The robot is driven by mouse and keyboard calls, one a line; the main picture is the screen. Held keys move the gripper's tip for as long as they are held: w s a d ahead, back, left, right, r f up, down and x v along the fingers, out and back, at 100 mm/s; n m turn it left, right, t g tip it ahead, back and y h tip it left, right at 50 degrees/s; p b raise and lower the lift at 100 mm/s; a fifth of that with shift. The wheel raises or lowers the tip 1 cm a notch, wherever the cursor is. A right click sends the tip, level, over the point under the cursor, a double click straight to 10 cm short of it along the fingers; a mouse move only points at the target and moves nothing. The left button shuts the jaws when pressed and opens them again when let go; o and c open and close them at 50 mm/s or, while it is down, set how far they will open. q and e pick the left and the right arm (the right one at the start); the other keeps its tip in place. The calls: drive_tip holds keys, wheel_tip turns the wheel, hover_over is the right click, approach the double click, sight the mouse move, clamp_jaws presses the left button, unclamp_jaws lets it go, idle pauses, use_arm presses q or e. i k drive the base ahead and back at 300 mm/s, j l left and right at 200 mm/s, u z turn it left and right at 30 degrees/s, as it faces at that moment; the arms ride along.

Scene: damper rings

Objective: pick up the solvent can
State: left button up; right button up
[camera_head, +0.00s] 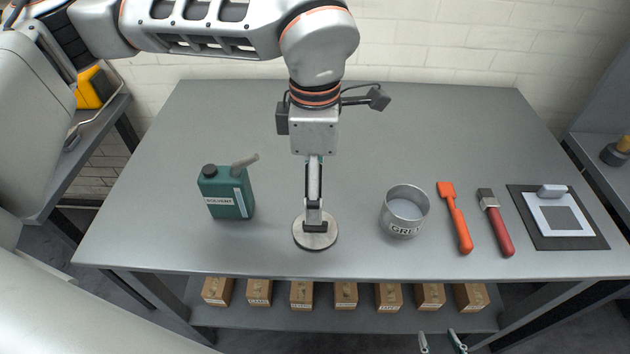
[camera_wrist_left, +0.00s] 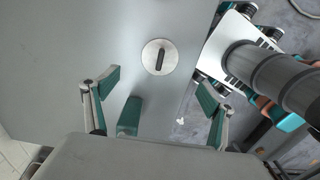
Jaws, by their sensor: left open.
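The solvent can (camera_head: 227,193) is a green can with a black cap, a tilted spout and a label. It stands upright on the left part of the table. My left gripper (camera_head: 314,203) hangs to the right of it, above a round metal disc (camera_head: 299,232) with a dark handle. In the left wrist view its fingers (camera_wrist_left: 160,88) are apart and empty, and the can (camera_wrist_left: 129,116) shows beyond them near one finger, partly cut off by my gripper body. My right gripper (camera_head: 440,341) shows only its separated fingertips at the bottom edge of the head view.
Right of the disc stand a grey metal cup (camera_head: 404,210), an orange tool (camera_head: 456,218), a red-handled brush (camera_head: 497,222) and a dark mat (camera_head: 585,240) with a white piece. Several small boxes (camera_head: 302,294) line the shelf below. The table behind the can is clear.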

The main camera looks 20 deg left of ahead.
sight(226, 191)
drive_tip(key=k, duration=1)
